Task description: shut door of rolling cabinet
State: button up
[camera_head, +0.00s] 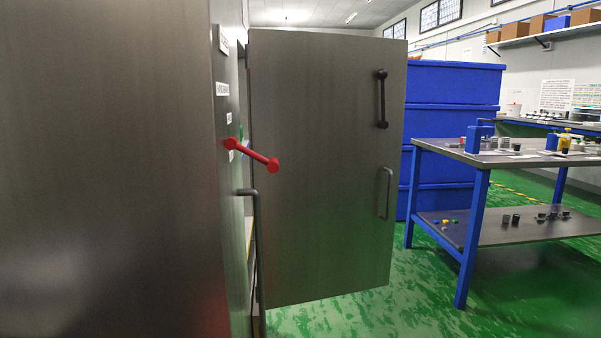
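A large dark grey metal cabinet (110,170) fills the left side of the head view, close to me. A grey door panel (320,200) stands open in the middle, beyond the cabinet's front edge. The door carries a black bar handle (381,98) near its upper right and a grey bar handle (386,192) below it. A red handle (252,154) and another long grey bar handle (257,245) stick out from the cabinet's front. The door's hinge side and the cabinet's inside are mostly hidden. My gripper is not in view.
A blue-framed workbench (466,240) with small parts on its top and lower shelf stands at the right. Stacked blue bins (453,85) are behind the door. Green floor (400,305) is clear between door and workbench. A wall shelf (545,32) holds boxes.

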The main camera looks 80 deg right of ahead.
aim_at(329, 209)
jog(key=z, duration=2.85)
